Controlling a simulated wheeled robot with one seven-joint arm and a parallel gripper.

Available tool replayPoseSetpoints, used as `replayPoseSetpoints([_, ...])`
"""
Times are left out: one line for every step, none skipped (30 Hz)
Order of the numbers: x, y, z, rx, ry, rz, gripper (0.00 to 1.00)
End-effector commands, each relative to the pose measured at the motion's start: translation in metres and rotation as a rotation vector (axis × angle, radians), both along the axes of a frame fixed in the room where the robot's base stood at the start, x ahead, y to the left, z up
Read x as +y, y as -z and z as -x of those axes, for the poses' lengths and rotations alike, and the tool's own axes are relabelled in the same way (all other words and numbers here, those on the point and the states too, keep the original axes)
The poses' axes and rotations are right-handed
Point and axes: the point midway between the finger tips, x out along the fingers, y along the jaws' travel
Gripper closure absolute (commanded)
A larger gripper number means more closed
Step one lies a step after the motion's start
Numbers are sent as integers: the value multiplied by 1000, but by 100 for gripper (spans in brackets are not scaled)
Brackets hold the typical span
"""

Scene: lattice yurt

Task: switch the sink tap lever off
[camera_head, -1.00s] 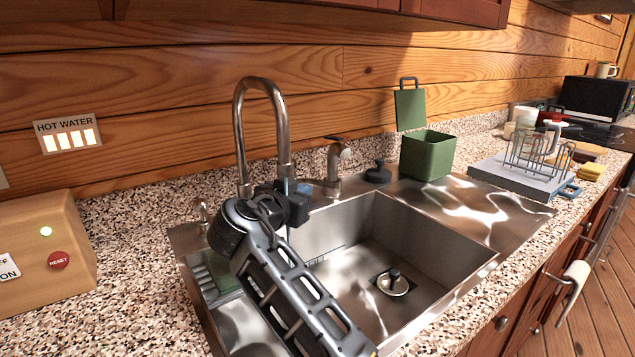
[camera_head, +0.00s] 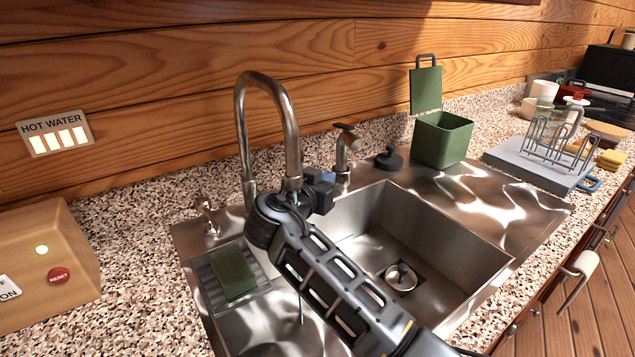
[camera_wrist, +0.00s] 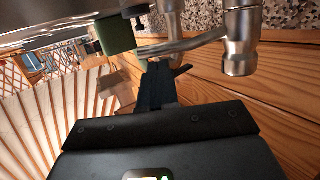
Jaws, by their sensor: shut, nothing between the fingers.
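The sink (camera_head: 380,240) has a tall curved metal tap (camera_head: 265,90). A thin vertical streak, perhaps water, shows under its spout end. A short metal post with a dark lever on top (camera_head: 344,127) stands right of the tap, behind the basin. My gripper (camera_head: 322,188) is shut and empty, between the tap's spout and this post. Its fingertips appear close to the post, but I cannot tell whether they touch. In the wrist view my shut fingers (camera_wrist: 158,75) are beside metal fittings (camera_wrist: 240,45), with a small dark piece (camera_wrist: 182,70) at their right.
A smaller metal fitting (camera_head: 207,215) stands left of the tap. A green sponge (camera_head: 233,272) lies on the drain grooves. A black knob-shaped object (camera_head: 388,158), a green bin (camera_head: 442,138) and a dish rack (camera_head: 545,160) are to the right. A wooden box (camera_head: 40,265) is at left.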

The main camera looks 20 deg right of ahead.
Motion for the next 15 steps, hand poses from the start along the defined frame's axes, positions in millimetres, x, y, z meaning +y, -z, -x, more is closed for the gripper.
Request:
replayPoseSetpoints([-3, 0, -3, 1, 1, 1, 100])
replayPoseSetpoints([-4, 0, -5, 0, 1, 0, 100])
replayPoseSetpoints([-6, 1, -7, -1, 0, -1, 100])
replayPoseSetpoints([-6, 1, -7, -1, -1, -1, 100])
replayPoseSetpoints([-7, 1, -8, -1, -1, -1, 100])
replayPoseSetpoints([-7, 2, -9, -1, -1, -1, 100])
replayPoseSetpoints([-7, 2, -9, -1, -1, -1, 100])
replayPoseSetpoints([-7, 2, -9, -1, -1, -1, 100])
replayPoseSetpoints([-7, 2, -9, -1, -1, -1, 100])
replayPoseSetpoints([-8, 2, -9, -1, -1, -1, 100])
replayPoseSetpoints([-8, 2, -9, -1, -1, -1, 100])
replayPoseSetpoints([-8, 2, -9, -1, -1, -1, 100])
replayPoseSetpoints([-8, 2, -9, -1, -1, -1, 100])
replayPoseSetpoints([-8, 2, -9, -1, -1, -1, 100])
replayPoseSetpoints([-8, 2, -9, -1, -1, -1, 100])
